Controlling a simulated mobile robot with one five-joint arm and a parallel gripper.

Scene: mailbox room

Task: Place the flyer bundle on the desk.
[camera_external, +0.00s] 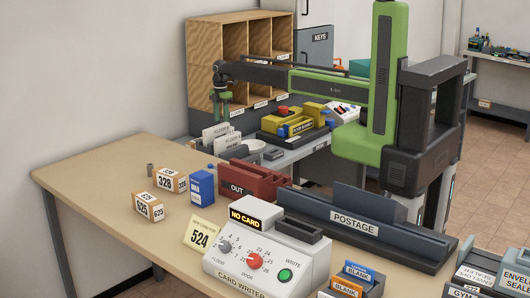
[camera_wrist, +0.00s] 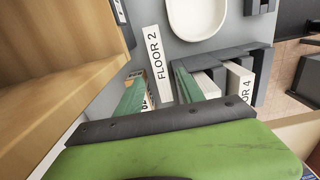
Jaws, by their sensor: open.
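I cannot pick out the flyer bundle for certain in either view. My gripper (camera_external: 221,110) is open, pointing down in front of the wooden pigeonholes, above the grey counter. In the wrist view my gripper's green fingers (camera_wrist: 160,90) stand apart. A small brown item with a dark-lettered label (camera_wrist: 148,99) shows beside the left finger, partly hidden; I cannot tell what it is. The tan desk (camera_external: 110,170) is in the foreground of the external view, away from my gripper, with its left part bare.
Wooden pigeonholes (camera_external: 205,57) stand right behind my gripper. A floor-labelled rack (camera_wrist: 264,62) and a white dish (camera_wrist: 197,18) lie near it on the counter. The desk holds small boxes (camera_external: 148,207), a red OUT tray (camera_external: 262,180), a card writer (camera_external: 262,250) and a postage unit (camera_external: 405,232).

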